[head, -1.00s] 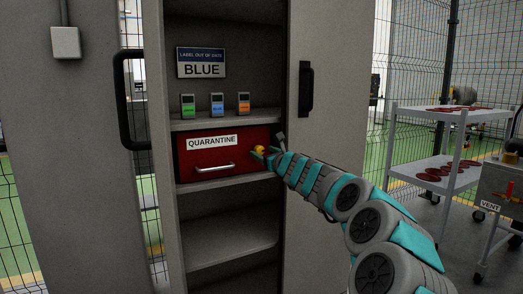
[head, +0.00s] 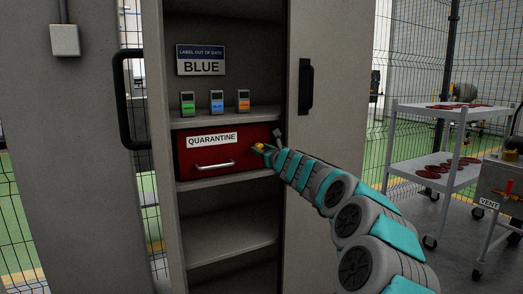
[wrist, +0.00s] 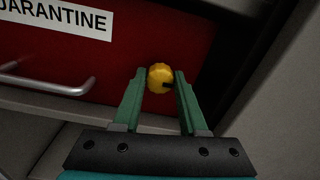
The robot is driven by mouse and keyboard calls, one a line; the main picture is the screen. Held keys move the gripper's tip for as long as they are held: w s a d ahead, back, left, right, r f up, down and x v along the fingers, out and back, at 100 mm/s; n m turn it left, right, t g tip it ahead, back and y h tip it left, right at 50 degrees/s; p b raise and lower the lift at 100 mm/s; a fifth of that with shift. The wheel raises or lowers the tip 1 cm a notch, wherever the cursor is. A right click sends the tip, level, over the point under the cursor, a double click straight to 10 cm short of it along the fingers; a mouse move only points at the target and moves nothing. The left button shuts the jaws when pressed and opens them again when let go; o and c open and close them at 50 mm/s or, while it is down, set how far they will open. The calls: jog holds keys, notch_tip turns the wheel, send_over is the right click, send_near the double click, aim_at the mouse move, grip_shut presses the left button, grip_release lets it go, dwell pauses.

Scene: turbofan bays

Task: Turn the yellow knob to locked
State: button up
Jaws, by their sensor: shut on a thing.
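The yellow knob (wrist: 158,77) sits on the right part of the red quarantine drawer front (head: 241,155). In the wrist view it is between the two green fingers of my gripper (wrist: 160,84), which are shut on it. A dark mark shows on the knob's lower right side. In the head view my gripper (head: 262,150) reaches the knob from the right and mostly hides it. I cannot read any locked or unlocked marking.
The drawer's metal handle (head: 214,166) is left of the knob. Three small devices (head: 217,101) stand on the shelf above, below a BLUE sign (head: 201,60). The open cabinet's right door (head: 325,110) is close to my arm. A cart (head: 440,150) stands at the right.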

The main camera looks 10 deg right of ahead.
grip_shut()
jog(key=shift+f+n+b, duration=0.1)
jog(key=shift+n+b, duration=0.2)
jog(key=shift+b, duration=0.05)
jog(key=n+b, duration=0.2)
jog(key=shift+n, duration=0.4)
jog(key=shift+f+n+b, duration=0.15)
jog(key=shift+n+b, duration=5.2)
jog(key=shift+n, duration=2.05)
